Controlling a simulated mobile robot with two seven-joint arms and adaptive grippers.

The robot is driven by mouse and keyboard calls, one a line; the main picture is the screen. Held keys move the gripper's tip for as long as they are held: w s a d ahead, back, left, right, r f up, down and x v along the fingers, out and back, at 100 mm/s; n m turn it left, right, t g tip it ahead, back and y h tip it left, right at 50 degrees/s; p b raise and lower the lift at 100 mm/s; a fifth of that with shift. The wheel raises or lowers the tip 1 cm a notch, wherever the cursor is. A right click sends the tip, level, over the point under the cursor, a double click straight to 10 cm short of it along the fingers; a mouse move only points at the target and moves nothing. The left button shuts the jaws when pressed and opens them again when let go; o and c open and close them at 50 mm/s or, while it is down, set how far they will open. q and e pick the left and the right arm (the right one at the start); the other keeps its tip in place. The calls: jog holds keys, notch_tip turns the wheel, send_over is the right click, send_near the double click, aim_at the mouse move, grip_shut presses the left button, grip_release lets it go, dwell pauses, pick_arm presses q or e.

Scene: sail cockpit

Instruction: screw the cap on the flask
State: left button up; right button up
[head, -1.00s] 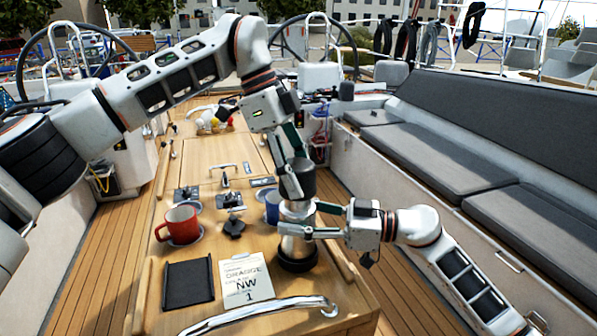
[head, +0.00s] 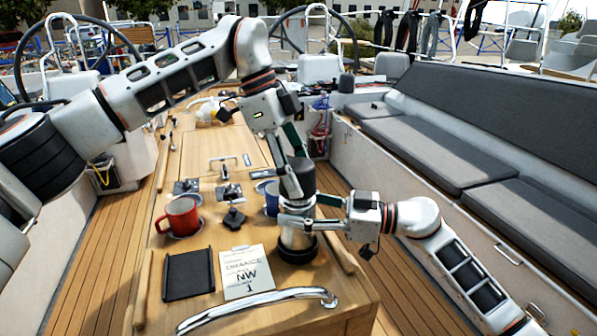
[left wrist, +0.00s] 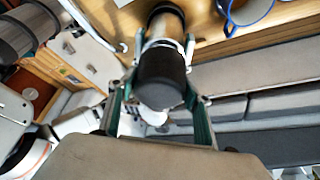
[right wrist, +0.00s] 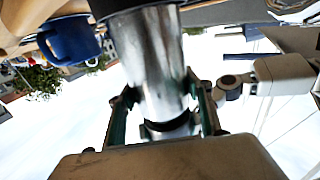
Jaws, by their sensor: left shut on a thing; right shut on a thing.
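The flask is a silver cylinder (head: 297,238) with a black base, upright on the wooden table near its front right. It also shows in the left wrist view (left wrist: 166,24) and the right wrist view (right wrist: 152,60). The black cap (head: 301,178) is in line above the flask and fills the middle of the left wrist view (left wrist: 162,78). My left gripper (head: 296,182) is shut on the cap from above. My right gripper (head: 300,212) is shut around the upper flask body from the right. The fingers hide the joint, so I cannot tell whether cap and flask touch.
A red mug (head: 181,214), a blue mug (head: 271,200), a black tray (head: 189,275) and a note card (head: 246,272) are close by on the table. A chrome rail (head: 262,309) runs along the front edge. Grey bench cushions (head: 440,155) line the right side.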

pick_arm(q)
jog(key=shift+f, duration=0.4)
jog(key=shift+f+m, duration=0.1)
jog(key=shift+m, duration=0.2)
jog(key=m, duration=0.2)
jog(key=m+g+y, duration=0.1)
jog(key=m, duration=0.1)
jog(key=shift+f+g, duration=0.1)
jog(key=shift+g, duration=0.2)
jog(key=shift+m+g+y, duration=0.3)
jog(key=shift+m, duration=0.8)
jog(key=o, duration=1.1)
jog(key=shift+r, duration=0.25)
